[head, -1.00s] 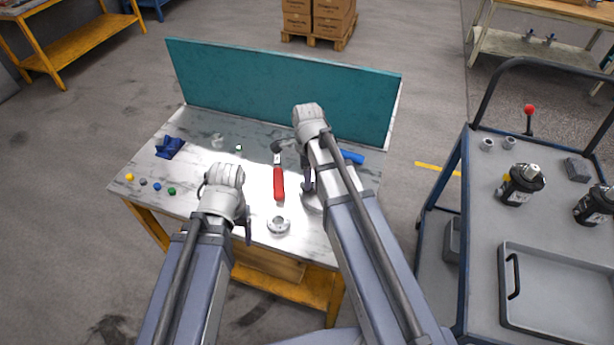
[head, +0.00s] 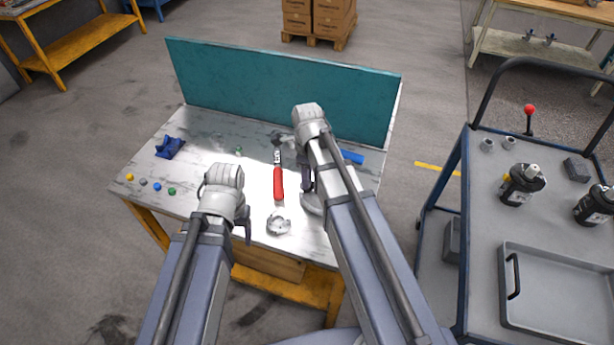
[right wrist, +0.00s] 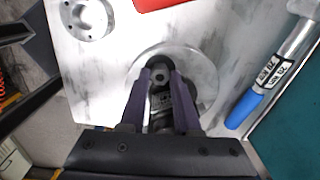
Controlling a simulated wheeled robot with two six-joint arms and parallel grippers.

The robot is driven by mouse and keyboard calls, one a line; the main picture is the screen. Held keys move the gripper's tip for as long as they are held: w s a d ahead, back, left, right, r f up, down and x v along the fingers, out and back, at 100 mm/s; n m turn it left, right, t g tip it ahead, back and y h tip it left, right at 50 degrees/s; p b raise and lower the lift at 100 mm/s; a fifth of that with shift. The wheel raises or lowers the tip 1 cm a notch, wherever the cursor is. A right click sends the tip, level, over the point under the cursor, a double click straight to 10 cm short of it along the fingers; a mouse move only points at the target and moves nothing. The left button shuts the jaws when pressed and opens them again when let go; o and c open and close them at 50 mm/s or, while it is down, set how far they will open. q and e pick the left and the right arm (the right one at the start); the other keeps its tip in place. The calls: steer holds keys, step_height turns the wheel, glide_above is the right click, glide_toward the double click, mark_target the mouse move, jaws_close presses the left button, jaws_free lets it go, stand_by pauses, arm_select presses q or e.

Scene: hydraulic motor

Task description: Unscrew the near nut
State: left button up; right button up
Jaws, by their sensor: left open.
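In the right wrist view, a small dark metal nut (right wrist: 160,73) with a central hole sits at the top of a dark upright part. That part stands over a round light base (right wrist: 205,78), and pale markings show on it between the fingers. My right gripper (right wrist: 161,66) has its two dark purple fingers shut on the nut from both sides, seen from above. In the head view my right arm hides the nut, and part of the round base (head: 312,204) shows. My left gripper (head: 228,205) is open and empty above the table's front left, mostly hidden by its own wrist.
A holed metal flange (head: 278,225) lies near the table's front edge. A red-handled hammer (head: 278,183) and a blue-handled tool (head: 352,157) lie close by. A teal panel (head: 280,88) closes the back. A cart (head: 465,250) on the right carries two motors and a tray (head: 560,318).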

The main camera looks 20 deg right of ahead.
jaws_close()
steer(key=shift+n, duration=0.5)
steer(key=shift+o, duration=1.2)
jaws_free()
steer(key=shift+m, duration=0.5)
